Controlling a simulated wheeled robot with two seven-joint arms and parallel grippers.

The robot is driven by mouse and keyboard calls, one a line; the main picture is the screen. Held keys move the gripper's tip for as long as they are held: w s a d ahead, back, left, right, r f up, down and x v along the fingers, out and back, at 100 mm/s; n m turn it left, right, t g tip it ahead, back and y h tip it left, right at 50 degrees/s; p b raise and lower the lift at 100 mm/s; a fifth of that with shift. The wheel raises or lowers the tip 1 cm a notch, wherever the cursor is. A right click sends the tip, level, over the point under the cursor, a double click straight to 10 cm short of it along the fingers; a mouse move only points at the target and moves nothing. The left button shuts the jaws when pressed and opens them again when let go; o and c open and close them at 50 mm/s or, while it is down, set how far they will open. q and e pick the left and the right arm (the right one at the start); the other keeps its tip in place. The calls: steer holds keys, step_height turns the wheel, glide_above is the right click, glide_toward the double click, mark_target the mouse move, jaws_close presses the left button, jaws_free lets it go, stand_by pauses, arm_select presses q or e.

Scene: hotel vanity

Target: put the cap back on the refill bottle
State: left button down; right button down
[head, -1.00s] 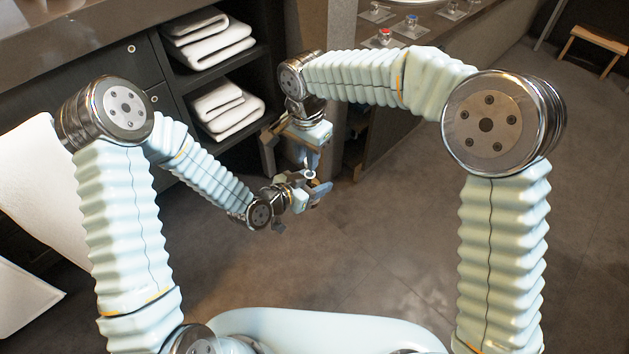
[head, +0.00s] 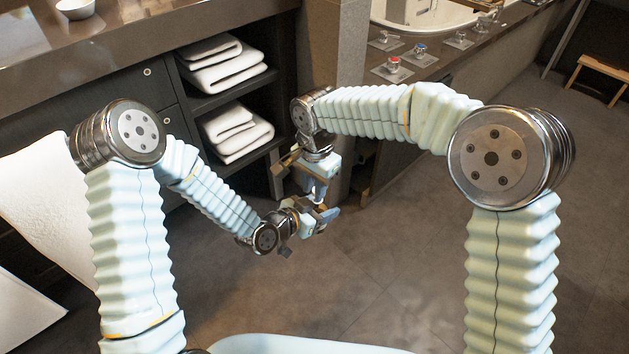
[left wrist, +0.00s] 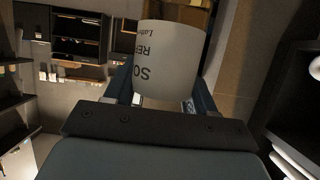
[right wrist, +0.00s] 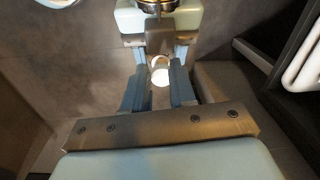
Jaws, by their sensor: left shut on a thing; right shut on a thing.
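The refill bottle (left wrist: 168,62) is a white cylinder with dark lettering, upside down in the left wrist view. My left gripper (head: 324,217) is shut around it. My right gripper (head: 320,188) is directly above the left one in the head view, pointing down. In the right wrist view a small white round piece, seemingly the cap (right wrist: 160,75), sits between my right gripper's fingertips (right wrist: 159,90), with my left gripper (right wrist: 160,38) just beyond. I cannot tell whether cap and bottle touch; the grippers hide the join in the head view.
An open shelf with folded white towels (head: 235,130) stands behind my arms. The vanity counter with red and blue taps (head: 393,66) and a basin (head: 440,14) is at the back. A wooden stool (head: 600,72) is far right. The floor (head: 400,265) is clear.

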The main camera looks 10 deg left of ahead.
steer(key=shift+d+f, duration=0.2)
steer(key=shift+f, duration=0.95)
stand_by(0.7)
steer(key=shift+r, duration=0.3)
steer(key=shift+s+a+r, duration=0.25)
steer(key=shift+r, duration=0.1)
stand_by(0.8)
